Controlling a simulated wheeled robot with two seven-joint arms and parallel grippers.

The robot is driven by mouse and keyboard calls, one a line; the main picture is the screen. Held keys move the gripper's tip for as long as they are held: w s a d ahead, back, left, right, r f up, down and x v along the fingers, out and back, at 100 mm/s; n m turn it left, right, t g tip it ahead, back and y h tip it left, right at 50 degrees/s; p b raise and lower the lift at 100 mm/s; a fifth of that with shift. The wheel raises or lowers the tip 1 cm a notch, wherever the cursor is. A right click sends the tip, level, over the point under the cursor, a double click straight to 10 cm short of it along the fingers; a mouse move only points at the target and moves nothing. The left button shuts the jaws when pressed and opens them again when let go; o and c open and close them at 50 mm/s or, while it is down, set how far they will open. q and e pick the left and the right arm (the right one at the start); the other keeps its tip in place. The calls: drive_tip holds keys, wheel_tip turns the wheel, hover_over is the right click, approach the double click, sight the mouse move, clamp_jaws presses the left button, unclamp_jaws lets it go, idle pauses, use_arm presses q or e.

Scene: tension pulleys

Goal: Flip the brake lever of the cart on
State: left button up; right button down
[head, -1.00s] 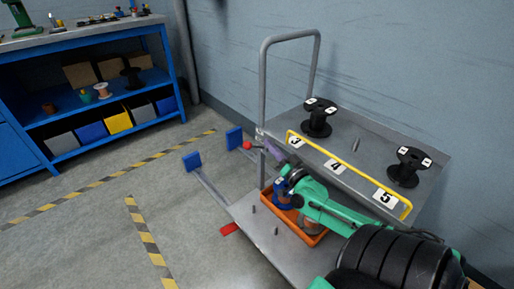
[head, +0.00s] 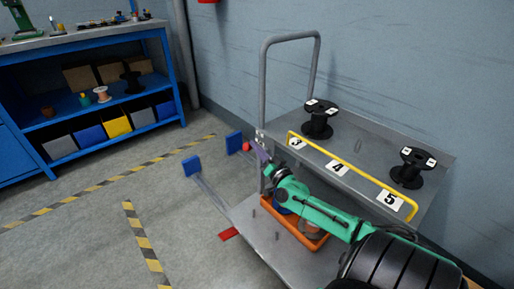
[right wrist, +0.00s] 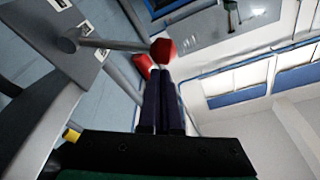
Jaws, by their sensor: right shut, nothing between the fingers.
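The grey cart (head: 258,237) stands by the wall. Its brake lever is a short metal rod (right wrist: 112,44) ending in a red knob (head: 246,147), which also shows in the right wrist view (right wrist: 163,51). My right gripper (head: 257,143) is shut and empty beside the lever, close to the cart's handle post. In the right wrist view its dark fingertips (right wrist: 161,74) lie just below the knob; I cannot tell whether they touch it. In the head view the fingers partly hide the rod. My left gripper is not in view.
The upper shelf (head: 365,150) carries two black spools (head: 319,119) behind a yellow rail (head: 352,176). An orange tray (head: 306,238) sits on the lower deck, partly behind my right arm. A blue workbench (head: 90,105) stands at the left.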

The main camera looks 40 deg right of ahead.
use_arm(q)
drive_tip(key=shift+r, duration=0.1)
use_arm(e)
drive_tip(key=shift+a+f+n, duration=0.2)
drive_tip(key=shift+f+n, duration=0.05)
drive_tip(key=shift+n, duration=0.15)
